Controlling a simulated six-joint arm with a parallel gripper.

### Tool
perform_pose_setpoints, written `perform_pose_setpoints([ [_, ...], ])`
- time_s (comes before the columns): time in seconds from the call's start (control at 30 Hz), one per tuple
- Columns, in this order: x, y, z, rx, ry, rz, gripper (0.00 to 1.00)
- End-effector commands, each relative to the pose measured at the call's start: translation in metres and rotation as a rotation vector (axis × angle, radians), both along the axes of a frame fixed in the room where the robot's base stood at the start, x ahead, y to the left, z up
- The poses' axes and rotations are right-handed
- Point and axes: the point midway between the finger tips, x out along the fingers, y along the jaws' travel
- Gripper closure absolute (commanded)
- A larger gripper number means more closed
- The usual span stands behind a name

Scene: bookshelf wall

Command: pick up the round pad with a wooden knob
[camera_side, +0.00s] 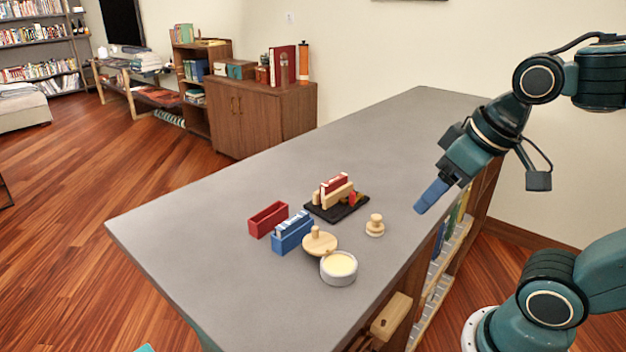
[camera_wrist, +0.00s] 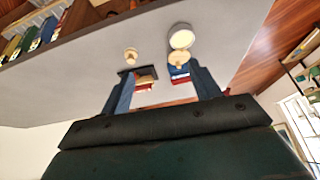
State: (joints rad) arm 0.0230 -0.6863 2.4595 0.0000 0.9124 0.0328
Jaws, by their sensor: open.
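A small round pad with a wooden knob (camera_side: 374,226) stands upright on the grey counter, to the right of the other small items. It also shows in the wrist view (camera_wrist: 131,55), left of the tin. A flat round wooden lid with a knob (camera_side: 320,241) lies beside the open white tin (camera_side: 339,267), which has pale yellow contents; whether the lid leans on the tin is unclear. My gripper (camera_side: 430,197) is open and empty, above the counter to the right of the pad and apart from it. Its two blue fingers show in the wrist view (camera_wrist: 163,75).
A red box (camera_side: 268,219) and a blue box (camera_side: 292,232) stand left of the lid. A black tray (camera_side: 346,213) holds a wooden block with red pieces behind the pad. The counter's (camera_side: 400,130) far part is clear. Shelves with books lie below its right edge.

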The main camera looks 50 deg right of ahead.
Motion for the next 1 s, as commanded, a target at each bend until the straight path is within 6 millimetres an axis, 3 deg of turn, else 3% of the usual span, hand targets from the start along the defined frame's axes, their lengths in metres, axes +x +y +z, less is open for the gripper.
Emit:
perform_pose_setpoints([
  [0.47,0.069,-0.035,0.000,0.078,0.187,-0.291,0.38],
  [1.0,0.143,-0.098,-0.040,0.160,0.393,-0.642,0.38],
])
